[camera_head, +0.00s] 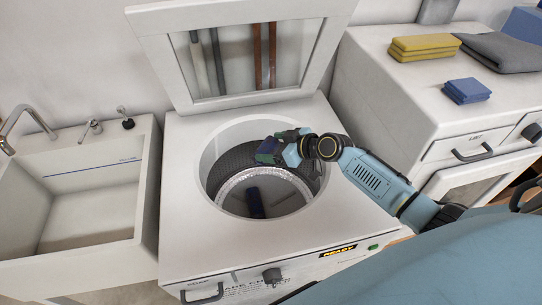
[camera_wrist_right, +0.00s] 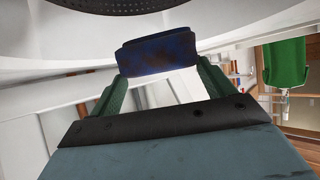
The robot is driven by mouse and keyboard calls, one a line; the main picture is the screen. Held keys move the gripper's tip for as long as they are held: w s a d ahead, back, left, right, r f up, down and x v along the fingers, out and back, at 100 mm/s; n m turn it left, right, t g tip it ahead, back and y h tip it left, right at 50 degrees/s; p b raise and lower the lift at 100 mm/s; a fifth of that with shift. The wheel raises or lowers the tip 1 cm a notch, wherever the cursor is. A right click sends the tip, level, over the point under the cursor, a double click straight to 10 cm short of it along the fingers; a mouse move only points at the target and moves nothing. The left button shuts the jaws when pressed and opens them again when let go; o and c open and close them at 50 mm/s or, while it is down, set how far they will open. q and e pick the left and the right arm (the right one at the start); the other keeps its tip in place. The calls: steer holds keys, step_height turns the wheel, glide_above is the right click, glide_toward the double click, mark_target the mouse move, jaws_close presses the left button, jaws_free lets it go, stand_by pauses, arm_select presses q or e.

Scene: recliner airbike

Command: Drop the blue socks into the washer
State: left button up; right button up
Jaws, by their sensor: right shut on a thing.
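The washer (camera_head: 300,232) is a white top-loader with its lid (camera_head: 150,55) standing open at the back. My right gripper (camera_head: 273,150) is over the right part of the round opening, shut on a dark blue sock bundle (camera_head: 267,158). In the right wrist view the bundle (camera_wrist_right: 157,54) is gripped between the green fingers, blue with darker reddish patches. Another dark blue item (camera_head: 256,203) lies on the drum floor; it may be a sock. My left gripper is not in view.
A white sink (camera_head: 95,245) with taps stands left of the washer. A white cabinet (camera_head: 385,85) on the right carries folded yellow cloths (camera_head: 425,46), a small blue folded stack (camera_head: 466,90) and a grey cloth (camera_head: 505,52). The washer rim surrounds the opening below my gripper.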

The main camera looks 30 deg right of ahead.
mark_target(273, 153)
steer(key=shift+w+f+b, duration=0.1)
steer(key=shift+f+b, duration=0.3)
steer(key=shift+f, duration=0.8)
steer(key=shift+f+b, duration=0.45)
steer(key=shift+b, duration=0.2)
arm_select(q)
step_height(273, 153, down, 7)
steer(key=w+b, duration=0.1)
steer(key=b, duration=0.2)
steer(key=shift+b, duration=0.4)
arm_select(e)
step_height(273, 153, down, 5)
steer(key=shift+f, duration=0.1)
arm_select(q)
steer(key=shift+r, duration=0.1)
arm_select(e)
steer(key=o, duration=0.9)
